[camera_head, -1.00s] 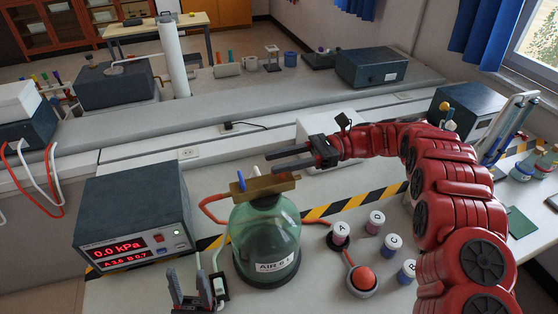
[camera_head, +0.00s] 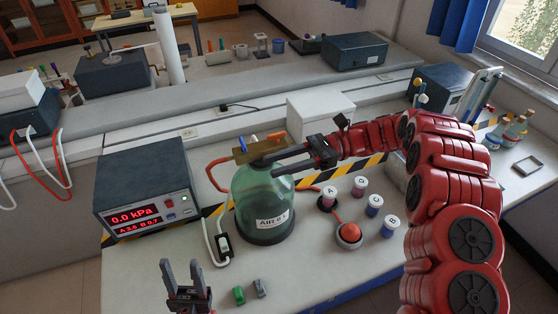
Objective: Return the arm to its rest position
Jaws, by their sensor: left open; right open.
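My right gripper (camera_head: 275,163) comes in from the right on the red arm. Its dark jaws are open, with the fingers pointing left beside the top of the green glass jar (camera_head: 263,205). The fingers overlap the jar's neck in the picture; I cannot tell whether they touch it. The brass bar (camera_head: 258,151) on the jar carries a blue lever (camera_head: 242,144) and an orange lever (camera_head: 277,135). No object shows between the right fingers. My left gripper (camera_head: 181,268) is at the bottom edge, open and empty, with its fingers pointing up.
A pressure box (camera_head: 145,180) reading 0.0 kPa stands left of the jar. A red-topped button (camera_head: 349,233) and several lettered pots, including pot A (camera_head: 328,198), stand right. A white box (camera_head: 320,112) stands behind. Small green (camera_head: 239,294) and grey (camera_head: 260,287) pieces lie in front.

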